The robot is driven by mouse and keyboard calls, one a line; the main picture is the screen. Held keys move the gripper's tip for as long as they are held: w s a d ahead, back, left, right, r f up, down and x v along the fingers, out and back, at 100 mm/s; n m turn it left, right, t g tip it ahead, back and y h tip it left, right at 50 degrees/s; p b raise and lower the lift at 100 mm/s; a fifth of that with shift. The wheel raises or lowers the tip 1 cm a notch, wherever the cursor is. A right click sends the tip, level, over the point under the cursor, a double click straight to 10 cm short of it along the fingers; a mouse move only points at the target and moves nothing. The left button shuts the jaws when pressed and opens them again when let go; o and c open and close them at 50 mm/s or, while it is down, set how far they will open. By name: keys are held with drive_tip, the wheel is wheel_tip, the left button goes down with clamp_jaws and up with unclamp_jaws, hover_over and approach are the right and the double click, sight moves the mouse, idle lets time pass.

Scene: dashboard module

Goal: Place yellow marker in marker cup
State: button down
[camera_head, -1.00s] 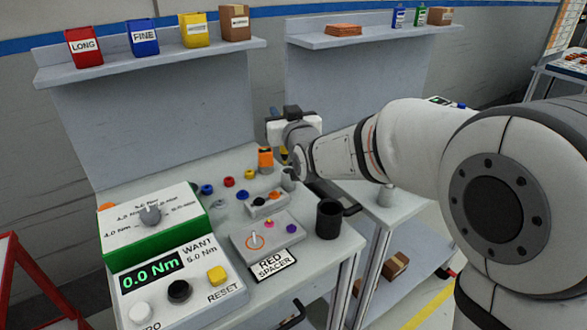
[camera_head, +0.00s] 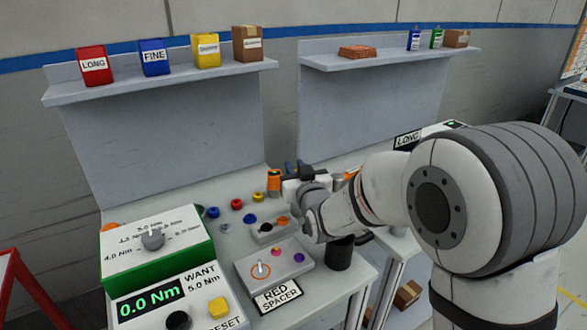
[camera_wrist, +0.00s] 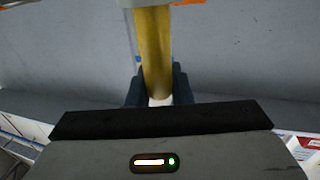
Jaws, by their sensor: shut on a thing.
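In the wrist view, the yellow marker (camera_wrist: 156,45) is between the dark fingers of my gripper (camera_wrist: 159,82), which are shut on it. Its pale end points toward the palm and its far end meets a pale grey shape at the top edge; I cannot tell what that shape is. In the head view, my gripper (camera_head: 291,167) is above the back of the bench, near an orange and black object (camera_head: 274,181). The marker cannot be made out there. A black cup (camera_head: 340,254) stands at the bench's right front, below my arm; I cannot tell whether it is the marker cup.
The torque tester (camera_head: 155,245) fills the bench's left front. A grey fixture (camera_head: 268,262) with coloured pegs and the RED SPACER label (camera_head: 279,295) is at the middle front. Several coloured caps lie behind it. Shelves (camera_head: 170,82) with bins are above.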

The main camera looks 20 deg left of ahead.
drive_tip(key=shift+r, duration=0.1)
drive_tip(key=c, duration=1.3)
unclamp_jaws()
drive_tip(key=shift+s+d, duration=0.1)
drive_tip(key=shift+s, duration=0.05)
drive_tip(key=b+v, duration=0.1)
drive_tip(key=v, duration=1)
drive_tip(key=shift+s+d, duration=0.25)
drive_tip(key=shift+d, duration=0.1)
